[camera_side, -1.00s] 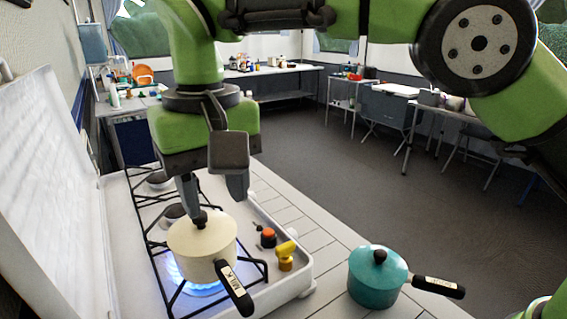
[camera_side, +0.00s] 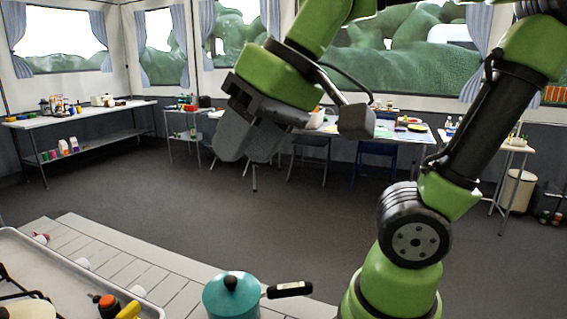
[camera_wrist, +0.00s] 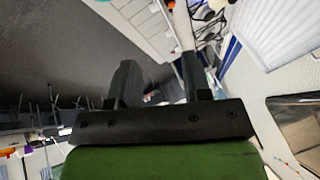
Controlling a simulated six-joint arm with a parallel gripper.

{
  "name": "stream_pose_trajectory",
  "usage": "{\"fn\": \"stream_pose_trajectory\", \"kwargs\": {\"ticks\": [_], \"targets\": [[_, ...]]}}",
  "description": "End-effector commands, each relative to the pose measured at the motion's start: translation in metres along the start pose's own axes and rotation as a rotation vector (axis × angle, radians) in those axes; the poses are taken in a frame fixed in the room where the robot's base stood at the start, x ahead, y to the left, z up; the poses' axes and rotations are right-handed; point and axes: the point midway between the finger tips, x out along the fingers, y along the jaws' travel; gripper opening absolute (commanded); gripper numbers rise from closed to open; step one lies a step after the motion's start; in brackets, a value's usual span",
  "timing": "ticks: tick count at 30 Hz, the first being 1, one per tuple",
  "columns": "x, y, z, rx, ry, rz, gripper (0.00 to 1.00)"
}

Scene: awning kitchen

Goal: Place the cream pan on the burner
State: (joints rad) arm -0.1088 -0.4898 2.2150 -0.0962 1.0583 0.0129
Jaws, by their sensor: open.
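Only a cream-coloured edge of the cream pan (camera_side: 28,311) shows at the bottom left corner of the side view. The rest of the pan and the burner beneath are cut off. A bit of black grate (camera_side: 12,288) shows beside it on the pale stove (camera_side: 60,268). My gripper (camera_side: 249,142) is high above the floor beyond the worktop, well apart from the pan. In the wrist view my gripper (camera_wrist: 160,72) has its two fingers apart with nothing held between them.
A teal pan (camera_side: 228,300) with a lid and black handle stands on the slatted worktop (camera_side: 150,270) near my arm. Tables line the far walls; the floor between is clear.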

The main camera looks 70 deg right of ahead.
Motion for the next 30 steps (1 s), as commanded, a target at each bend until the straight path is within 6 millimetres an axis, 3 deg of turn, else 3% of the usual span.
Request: {"fn": "stream_pose_trajectory", "kwargs": {"ticks": [3, 7, 30], "targets": [[-0.001, 0.020, 0.024, 0.042, 0.080, -0.009, 0.45], [0.001, 0.030, 0.037, 0.063, 0.124, -0.011, 0.45], [0.002, 0.032, 0.040, 0.066, 0.133, -0.011, 0.45]]}}
